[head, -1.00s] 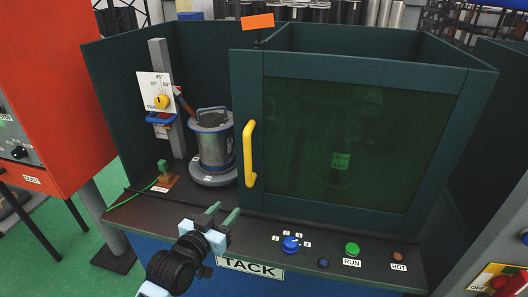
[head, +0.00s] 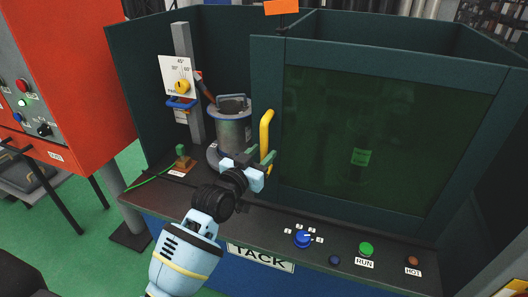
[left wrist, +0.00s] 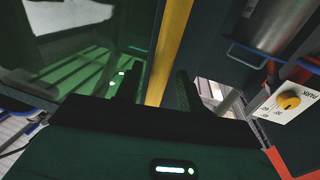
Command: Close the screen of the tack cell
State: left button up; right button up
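The tack cell's screen (head: 385,135) is a dark-framed panel with a green see-through pane. It covers the right part of the cell front; the left part is uncovered. Its upright yellow handle (head: 266,135) is on its left edge. My left gripper (head: 254,160) is at the lower part of the handle, with its fingers apart. In the left wrist view the yellow handle (left wrist: 170,45) runs between the two dark fingers, with gaps on both sides. I cannot tell how deep the handle sits between them. My right gripper is not in view.
A flanged cylinder (head: 232,128) stands in the uncovered part, partly hidden by my gripper. Left of it are a post with a yellow dial (head: 182,87) and a clamp with a green cable (head: 181,160). The front ledge carries a blue knob (head: 302,238) and a green RUN button (head: 366,249).

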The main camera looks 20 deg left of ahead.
pick_arm(q)
jog(key=shift+x, duration=0.8)
grip_shut()
